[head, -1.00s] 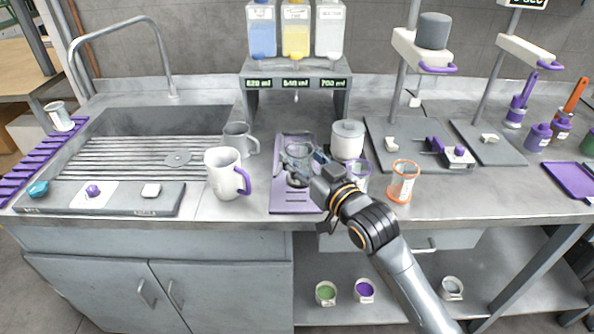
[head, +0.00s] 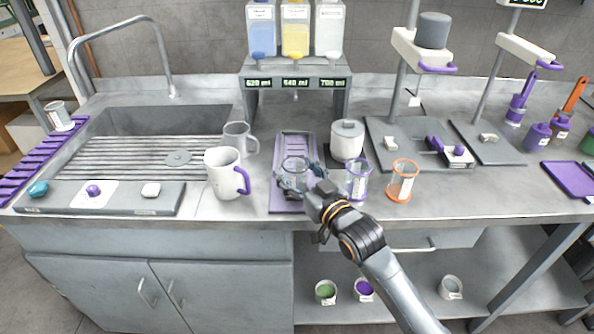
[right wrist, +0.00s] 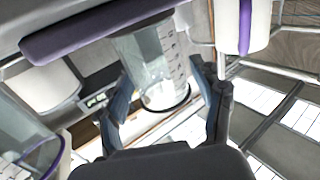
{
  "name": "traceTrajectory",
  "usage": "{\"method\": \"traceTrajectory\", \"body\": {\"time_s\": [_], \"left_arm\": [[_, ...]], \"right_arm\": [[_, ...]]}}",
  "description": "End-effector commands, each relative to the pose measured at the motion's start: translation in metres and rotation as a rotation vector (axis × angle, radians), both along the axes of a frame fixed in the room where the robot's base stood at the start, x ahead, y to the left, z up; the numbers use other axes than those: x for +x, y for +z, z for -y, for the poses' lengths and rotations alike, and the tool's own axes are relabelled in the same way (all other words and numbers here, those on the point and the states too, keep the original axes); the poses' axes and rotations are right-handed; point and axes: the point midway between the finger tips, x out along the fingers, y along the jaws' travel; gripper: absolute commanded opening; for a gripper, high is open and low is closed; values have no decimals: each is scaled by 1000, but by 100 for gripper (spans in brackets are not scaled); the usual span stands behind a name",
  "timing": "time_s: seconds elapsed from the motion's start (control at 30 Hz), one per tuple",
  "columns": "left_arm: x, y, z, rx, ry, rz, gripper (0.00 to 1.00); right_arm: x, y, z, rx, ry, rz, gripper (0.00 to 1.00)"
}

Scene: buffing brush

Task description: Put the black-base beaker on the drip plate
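The black-base beaker (head: 295,168) is a clear, upright beaker over the purple drip plate (head: 293,207), under the dispenser. My right gripper (head: 297,184) reaches it from the front, with one finger on each side. In the right wrist view the beaker (right wrist: 150,62) sits between the fingertips (right wrist: 160,78), which look close against its walls. Its dark ring faces the camera there. I cannot tell whether its bottom touches the plate. My left gripper is not in view.
A white mug (head: 222,175) stands left of the plate, and a grey mug (head: 238,140) behind it. A lidded white pot (head: 347,140), a purple-rimmed beaker (head: 357,181) and an orange-rimmed beaker (head: 402,182) stand to the right. The dispenser (head: 296,80) rises behind.

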Motion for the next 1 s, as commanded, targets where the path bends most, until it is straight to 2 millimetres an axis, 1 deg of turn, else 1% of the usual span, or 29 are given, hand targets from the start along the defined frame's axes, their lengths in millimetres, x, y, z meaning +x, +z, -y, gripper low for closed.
{"method": "traceTrajectory", "body": {"time_s": [0.23,0.37,0.47,0.8,0.9,1.0], "left_arm": [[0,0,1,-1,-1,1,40],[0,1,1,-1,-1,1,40],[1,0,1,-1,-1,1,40],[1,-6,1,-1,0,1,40],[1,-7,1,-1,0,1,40],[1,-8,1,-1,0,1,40]], "right_arm": [[0,0,0,0,0,0,71],[-1,4,1,1,0,1,71],[-12,2,9,-1,-1,-1,71],[-74,1,46,-2,0,-3,71],[-88,2,54,-1,-1,-2,71],[-97,2,59,-1,0,-1,71]]}}
